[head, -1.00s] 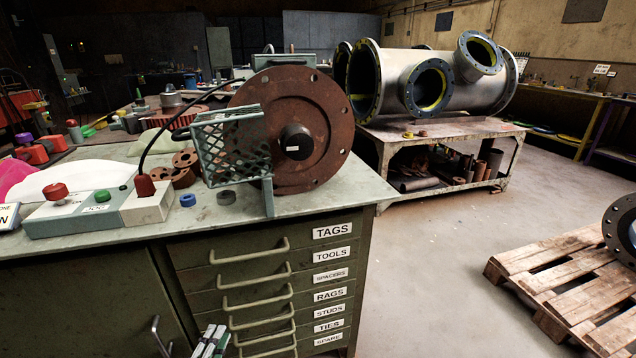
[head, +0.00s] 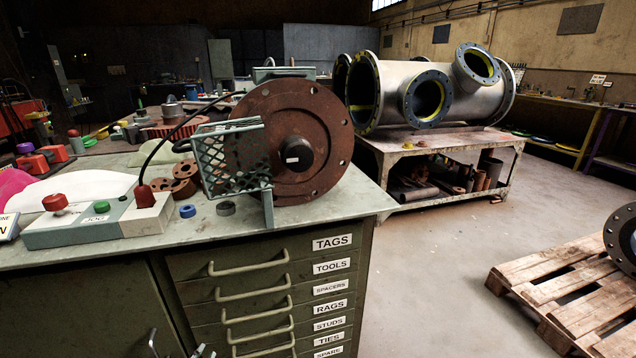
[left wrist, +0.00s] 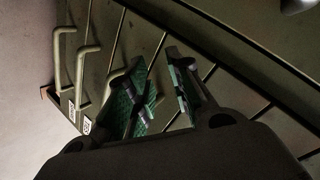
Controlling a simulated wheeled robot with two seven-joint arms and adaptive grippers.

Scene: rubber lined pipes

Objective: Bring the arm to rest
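My left gripper (left wrist: 160,95) shows in the left wrist view with its two green-padded fingers apart and nothing between them. It hangs in front of the drawer fronts of the green cabinet (left wrist: 105,40). In the head view only the tips of my left gripper (head: 203,352) show at the bottom edge, low in front of the cabinet (head: 90,310). The rest of the left arm is out of frame there. My right gripper is in neither view.
The bench top (head: 330,205) carries a rusty flange disc (head: 262,120), a mesh guard (head: 230,160) and a control box (head: 100,220) with buttons. Drawer handles (head: 250,265) stick out below. Open floor (head: 430,290) lies to the right, before a pallet (head: 560,290).

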